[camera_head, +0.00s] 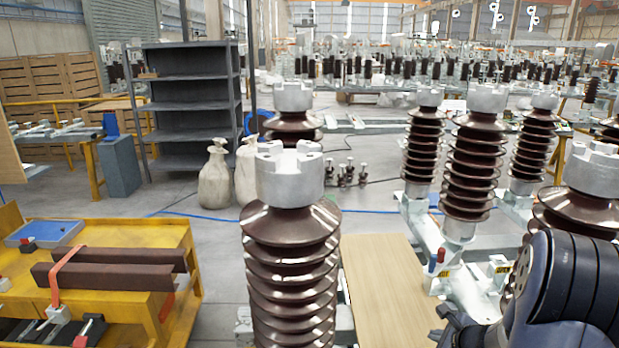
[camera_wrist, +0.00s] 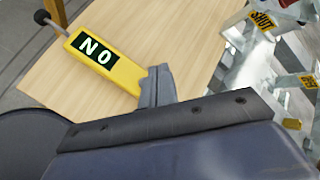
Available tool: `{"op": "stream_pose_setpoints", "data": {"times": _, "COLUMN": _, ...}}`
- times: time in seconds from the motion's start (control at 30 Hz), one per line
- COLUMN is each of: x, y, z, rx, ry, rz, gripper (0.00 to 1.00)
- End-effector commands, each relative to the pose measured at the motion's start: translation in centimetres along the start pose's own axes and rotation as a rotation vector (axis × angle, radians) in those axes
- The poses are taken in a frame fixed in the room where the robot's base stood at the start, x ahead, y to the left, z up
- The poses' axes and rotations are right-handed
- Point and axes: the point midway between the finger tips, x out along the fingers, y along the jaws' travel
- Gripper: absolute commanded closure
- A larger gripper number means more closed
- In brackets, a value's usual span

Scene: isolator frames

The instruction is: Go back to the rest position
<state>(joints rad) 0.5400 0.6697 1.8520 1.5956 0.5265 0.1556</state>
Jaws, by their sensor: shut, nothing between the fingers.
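My gripper (camera_head: 442,328) is at the bottom right of the head view, beside the right edge of a wooden board (camera_head: 378,285). In the wrist view my gripper (camera_wrist: 157,86) shows as grey fingers above the board (camera_wrist: 180,35), shut with nothing held. A yellow bar marked "NO" (camera_wrist: 120,72), with a dark rod and round knob at its left end, shows just left of the fingertips. I cannot tell whether it touches them.
A brown ribbed insulator (camera_head: 290,265) stands left of the board. More insulators (camera_head: 475,165) stand on a grey metal frame (camera_head: 430,240) at right, with yellow labels such as "SHUT" (camera_wrist: 262,20). A yellow cart (camera_head: 185,240) is at lower left. Open floor (camera_head: 190,205) lies behind it.

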Motion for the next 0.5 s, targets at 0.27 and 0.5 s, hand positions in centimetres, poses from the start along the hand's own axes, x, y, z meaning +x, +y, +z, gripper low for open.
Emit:
{"op": "stream_pose_setpoints", "data": {"times": 0.27, "x": 0.3, "y": 0.2, "z": -0.2, "rx": 0.002, "ry": 0.0, "rz": 0.002, "gripper": 1.0}}
{"op": "stream_pose_setpoints", "data": {"times": 0.5, "x": -0.1, "y": 0.0, "z": 0.1, "rx": 0.003, "ry": 0.0, "rz": 0.003, "gripper": 1.0}}
